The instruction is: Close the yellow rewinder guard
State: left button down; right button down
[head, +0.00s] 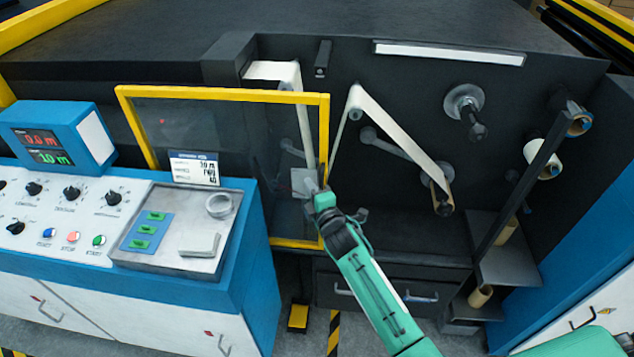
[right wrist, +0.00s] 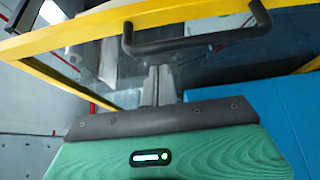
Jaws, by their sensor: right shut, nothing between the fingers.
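The yellow rewinder guard (head: 225,94) is a yellow frame around a clear pane. In the head view it stands over the left part of the dark machine face, and the rollers to its right are uncovered. My right gripper (head: 304,183) is shut and empty, with its fingers beside the guard's right post, overlapping the pane. In the right wrist view the shut fingers (right wrist: 158,80) point at the pane, below the yellow bar (right wrist: 85,30) and its black handle (right wrist: 190,45). I cannot tell whether they touch the pane. My left gripper is out of view.
A white web (head: 395,122) runs over rollers at the right. A shelf rack (head: 500,262) with rolls stands farther right.

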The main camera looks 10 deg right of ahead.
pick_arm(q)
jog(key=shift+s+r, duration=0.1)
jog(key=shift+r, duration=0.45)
pick_arm(e)
jog(key=shift+s+d, duration=0.25)
jog(key=shift+d, duration=0.65)
